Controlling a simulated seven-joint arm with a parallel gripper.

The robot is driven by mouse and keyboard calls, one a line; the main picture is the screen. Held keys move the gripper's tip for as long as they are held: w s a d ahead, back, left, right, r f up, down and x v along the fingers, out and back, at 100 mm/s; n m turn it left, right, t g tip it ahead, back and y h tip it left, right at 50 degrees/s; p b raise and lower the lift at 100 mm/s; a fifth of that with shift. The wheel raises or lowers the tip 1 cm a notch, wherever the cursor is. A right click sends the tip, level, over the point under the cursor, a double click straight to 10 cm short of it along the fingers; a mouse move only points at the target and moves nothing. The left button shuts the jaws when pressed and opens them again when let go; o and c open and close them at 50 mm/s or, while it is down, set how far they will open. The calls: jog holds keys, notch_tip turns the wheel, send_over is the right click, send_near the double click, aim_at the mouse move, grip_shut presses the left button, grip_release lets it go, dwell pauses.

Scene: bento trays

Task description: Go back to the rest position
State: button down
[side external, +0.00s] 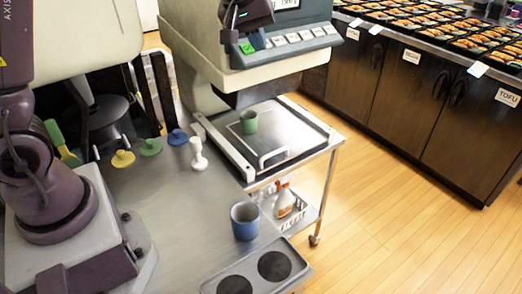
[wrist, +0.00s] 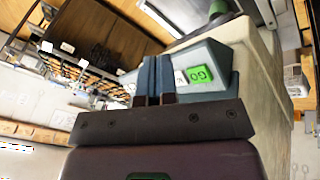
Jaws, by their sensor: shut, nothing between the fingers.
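My gripper (wrist: 155,98) is shut and empty, its two fingers together in the wrist view. In the side external view my gripper (side external: 229,33) is high up, in front of the button panel of a beige machine (side external: 290,57). The green GO button (side external: 247,48) is just right of the fingertips there. In the wrist view the GO button (wrist: 199,75) also shows to the right of the fingers. I cannot tell whether the fingertips touch the panel.
A blue cup (side external: 245,220) stands on the steel table near a two-hole holder (side external: 258,276). A white stamp-like piece (side external: 198,153) and several coloured knobbed pieces stand near the table's back. Food trays line the far counter.

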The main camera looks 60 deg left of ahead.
jog(key=s+d+r+m, duration=0.1)
jog(key=s+d+m, duration=0.1)
jog(key=s, duration=0.6)
jog(key=s+d+r+m, duration=0.1)
jog(key=s+m, duration=0.3)
jog(key=s, duration=0.4)
jog(key=s+d+r+m, duration=0.1)
jog(key=s+d+m, duration=0.3)
jog(key=s, duration=0.4)
jog(key=shift+s+r+t, duration=0.3)
jog(key=shift+s, duration=0.05)
